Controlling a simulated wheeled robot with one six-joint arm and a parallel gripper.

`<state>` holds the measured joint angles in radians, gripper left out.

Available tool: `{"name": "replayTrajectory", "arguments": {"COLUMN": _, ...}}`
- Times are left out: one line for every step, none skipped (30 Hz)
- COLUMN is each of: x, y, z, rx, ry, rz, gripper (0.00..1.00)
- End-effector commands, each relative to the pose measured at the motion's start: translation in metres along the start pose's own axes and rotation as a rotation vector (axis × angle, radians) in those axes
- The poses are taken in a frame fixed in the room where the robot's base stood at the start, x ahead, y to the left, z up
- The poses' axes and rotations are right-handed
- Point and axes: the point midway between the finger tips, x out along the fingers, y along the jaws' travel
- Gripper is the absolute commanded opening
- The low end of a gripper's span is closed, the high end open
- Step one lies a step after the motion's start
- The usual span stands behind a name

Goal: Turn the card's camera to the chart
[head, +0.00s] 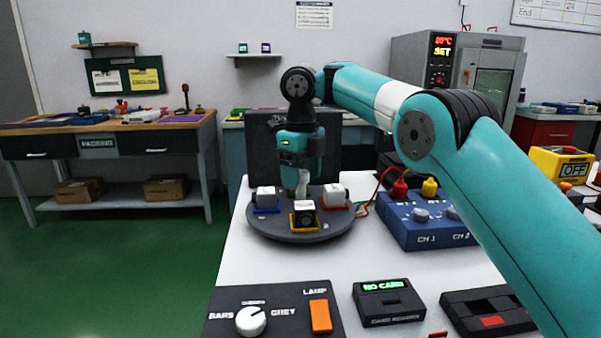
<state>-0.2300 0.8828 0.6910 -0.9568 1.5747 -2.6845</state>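A dark round turntable (270,229) stands on the white bench. On it sit three small camera-like blocks: a white one on a blue base (265,196), a dark-faced one on a yellow base (304,215) at the front, and a white one on a red base (335,195). My gripper (302,186) points down over the turntable's middle, behind the yellow-based block. A pale upright piece shows at its tips; I cannot tell whether it is held. A dark upright panel (262,150) stands behind the turntable; no chart pattern shows on it.
A control panel (275,325) with a BARS/GREY knob (251,320) and orange LAMP switch (320,316) lies in front. A card reader (387,303) reads NO CARD. A blue CH 1/CH 2 box (430,230) with wires stands right, partly under my arm.

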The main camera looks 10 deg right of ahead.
Motion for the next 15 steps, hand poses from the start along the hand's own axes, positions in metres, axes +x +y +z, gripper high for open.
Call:
{"name": "replayTrajectory", "arguments": {"x": -0.001, "y": 0.001, "z": 0.001, "rx": -0.001, "ry": -0.002, "rz": 0.000, "gripper": 0.65}}
{"name": "replayTrajectory", "arguments": {"x": -0.001, "y": 0.001, "z": 0.001, "rx": -0.001, "ry": -0.002, "rz": 0.000, "gripper": 0.65}}
{"name": "replayTrajectory", "arguments": {"x": -0.001, "y": 0.001, "z": 0.001, "rx": -0.001, "ry": -0.003, "rz": 0.000, "gripper": 0.65}}
{"name": "replayTrajectory", "arguments": {"x": -0.001, "y": 0.001, "z": 0.001, "rx": -0.001, "ry": -0.003, "rz": 0.000, "gripper": 0.65}}
{"name": "replayTrajectory", "arguments": {"x": -0.001, "y": 0.001, "z": 0.001, "rx": -0.001, "ry": -0.004, "rz": 0.000, "gripper": 0.65}}
{"name": "replayTrajectory", "arguments": {"x": -0.002, "y": 0.001, "z": 0.001, "rx": -0.001, "ry": -0.004, "rz": 0.000, "gripper": 0.65}}
{"name": "replayTrajectory", "arguments": {"x": -0.003, "y": 0.001, "z": 0.001, "rx": -0.001, "ry": -0.004, "rz": 0.000, "gripper": 0.65}}
{"name": "replayTrajectory", "arguments": {"x": -0.005, "y": 0.001, "z": 0.001, "rx": -0.001, "ry": -0.005, "rz": 0.000, "gripper": 0.65}}
{"name": "replayTrajectory", "arguments": {"x": -0.009, "y": 0.001, "z": 0.001, "rx": -0.001, "ry": -0.005, "rz": 0.000, "gripper": 0.65}}
{"name": "replayTrajectory", "arguments": {"x": -0.012, "y": 0.001, "z": 0.001, "rx": 0.000, "ry": -0.005, "rz": 0.000, "gripper": 0.65}}
{"name": "replayTrajectory", "arguments": {"x": -0.017, "y": 0.001, "z": 0.001, "rx": 0.000, "ry": -0.006, "rz": 0.000, "gripper": 0.65}}
{"name": "replayTrajectory", "arguments": {"x": -0.023, "y": 0.001, "z": 0.001, "rx": 0.000, "ry": -0.006, "rz": 0.000, "gripper": 0.65}}
{"name": "replayTrajectory", "arguments": {"x": -0.028, "y": 0.001, "z": 0.001, "rx": 0.000, "ry": -0.006, "rz": 0.000, "gripper": 0.65}}
{"name": "replayTrajectory", "arguments": {"x": -0.034, "y": 0.001, "z": 0.001, "rx": 0.000, "ry": -0.006, "rz": 0.000, "gripper": 0.65}}
{"name": "replayTrajectory", "arguments": {"x": -0.043, "y": 0.001, "z": 0.001, "rx": 0.000, "ry": -0.006, "rz": 0.000, "gripper": 0.65}}
